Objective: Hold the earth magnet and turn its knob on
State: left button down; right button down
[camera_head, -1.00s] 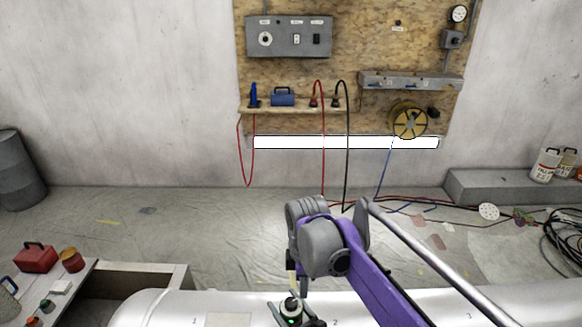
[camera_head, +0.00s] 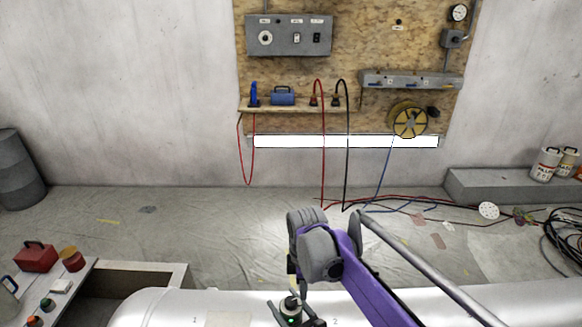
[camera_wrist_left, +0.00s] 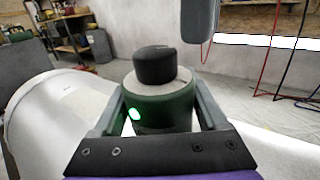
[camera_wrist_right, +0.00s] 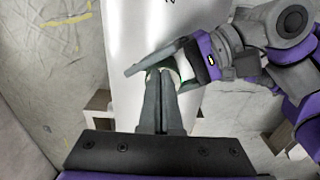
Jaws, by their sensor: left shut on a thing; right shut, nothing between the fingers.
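The earth magnet is a dark green cylinder (camera_wrist_left: 165,112) with a pale top and a black knob (camera_wrist_left: 154,64); a green light glows on its side. In the left wrist view it stands between the fingers of my left gripper (camera_wrist_left: 160,110), which is shut on it. The magnet (camera_head: 291,306) shows small at the bottom of the head view, on or just above the white cylinder. My right gripper (camera_wrist_right: 165,80) is shut and empty, its fingertips overlapping the magnet in the right wrist view. Whether they touch the knob cannot be told.
The large white cylinder (camera_head: 160,310) with printed numbers lies along the front. A bench with a red box (camera_head: 36,257) is at the left. The back wall holds a wooden panel with a grey switch box (camera_head: 289,36). Cables lie on the floor at the right.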

jog(key=shift+f, duration=0.8)
jog(key=shift+s+a, duration=0.1)
jog(key=shift+a, duration=0.3)
jog(key=shift+s, duration=0.65)
dwell(0.4)
jog(key=shift+s+d, duration=0.1)
jog(key=shift+d, duration=0.2)
notch_tip(320, 180, up, 6)
dwell(0.6)
jog(key=shift+d, duration=0.1)
